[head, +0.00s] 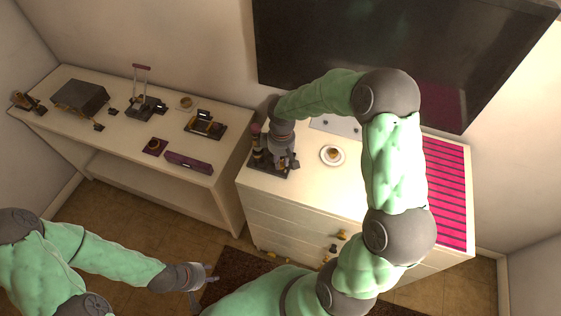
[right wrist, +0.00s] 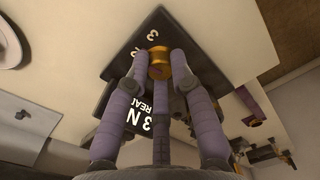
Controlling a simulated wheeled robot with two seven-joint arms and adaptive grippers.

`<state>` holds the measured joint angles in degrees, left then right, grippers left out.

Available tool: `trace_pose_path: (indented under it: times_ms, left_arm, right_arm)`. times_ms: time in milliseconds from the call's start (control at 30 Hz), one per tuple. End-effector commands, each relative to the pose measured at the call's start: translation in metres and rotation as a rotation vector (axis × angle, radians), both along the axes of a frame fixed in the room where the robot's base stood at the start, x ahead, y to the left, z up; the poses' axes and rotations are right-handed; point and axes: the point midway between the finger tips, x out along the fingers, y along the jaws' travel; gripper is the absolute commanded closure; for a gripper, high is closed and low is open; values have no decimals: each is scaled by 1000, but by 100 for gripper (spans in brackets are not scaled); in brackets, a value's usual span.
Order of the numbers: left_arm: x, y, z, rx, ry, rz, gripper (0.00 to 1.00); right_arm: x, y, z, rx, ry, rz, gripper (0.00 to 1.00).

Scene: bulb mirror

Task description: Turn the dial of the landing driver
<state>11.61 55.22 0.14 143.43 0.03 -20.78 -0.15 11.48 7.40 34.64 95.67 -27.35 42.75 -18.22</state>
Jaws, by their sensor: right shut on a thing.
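The landing driver (head: 258,168) stands on the left end of the white dresser, on a dark base plate. My right gripper (head: 284,160) reaches down over it from above and hides much of it. In the right wrist view, my right gripper (right wrist: 158,70) has its fingers closed around a round brass-coloured dial (right wrist: 158,55), in front of a dark plate (right wrist: 150,30) with white markings. My left gripper (head: 203,284) is open and empty, low over the floor at the front.
A saucer with a cup (head: 333,155) stands right of the driver on the dresser, with a striped magenta mat (head: 446,190) at the far right. A left-hand table (head: 75,125) holds several dark devices. A large dark screen (head: 380,50) hangs behind.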

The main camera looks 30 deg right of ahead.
Motion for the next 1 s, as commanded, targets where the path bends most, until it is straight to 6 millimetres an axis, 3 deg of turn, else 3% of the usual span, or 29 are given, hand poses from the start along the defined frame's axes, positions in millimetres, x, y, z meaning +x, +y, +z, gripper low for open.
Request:
trace_pose_path:
  times_ms: [600,1000]
  left_arm:
    - [0,0,-28,0,0,0,60]
    - [0,0,-35,0,0,0,60]
  right_arm:
    - [0,0,-1,0,-1,-552,100]
    - [-1,0,-1,0,1,-745,100]
